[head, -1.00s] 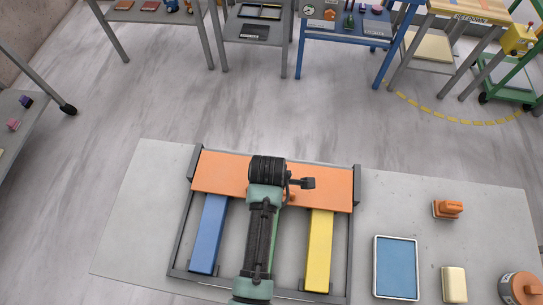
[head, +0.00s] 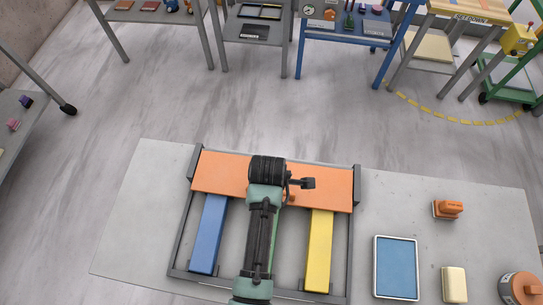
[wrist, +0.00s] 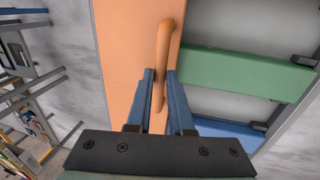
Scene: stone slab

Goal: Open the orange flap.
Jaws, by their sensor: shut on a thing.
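The orange flap (head: 330,190) lies across the far end of a dark grey frame (head: 175,240) on the stone slab. It also fills the left middle of the wrist view (wrist: 122,50). Its orange handle (wrist: 166,45) stands out near the flap's edge in the wrist view. My gripper (wrist: 160,88) is shut on the handle, with one blue-grey finger on each side. In the head view my arm hides the middle of the flap and most of the handle.
A blue bar (head: 208,235), a yellow bar (head: 319,250) and a green bar (wrist: 235,72) sit in the frame. To the right on the slab are a blue tray (head: 396,268), an orange block (head: 448,209), a cream block (head: 454,285) and a round orange-topped object (head: 520,288).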

